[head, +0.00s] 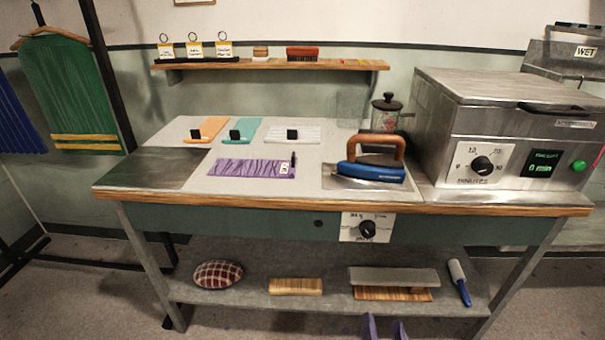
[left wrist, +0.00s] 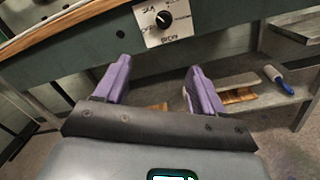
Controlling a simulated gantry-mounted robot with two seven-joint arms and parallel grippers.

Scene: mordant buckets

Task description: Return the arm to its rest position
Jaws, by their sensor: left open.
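My left gripper (head: 385,328) shows only as two purple fingertips at the bottom edge of the head view, in front of the table's lower shelf. In the left wrist view its purple fingers (left wrist: 160,88) stand wide apart with nothing between them. Beyond them is the table's front with a dial plate (left wrist: 162,20), which also shows in the head view (head: 367,228). The gripper is apart from the table and touches nothing that I can see. My right gripper is in neither view.
The work table (head: 140,193) carries a blue iron (head: 370,172), a purple cloth (head: 250,169) and several small cloths. A steel press machine (head: 500,95) stands at the right. The lower shelf (head: 330,298) holds a checked cushion (head: 218,274), wooden blocks and a lint roller (head: 459,282).

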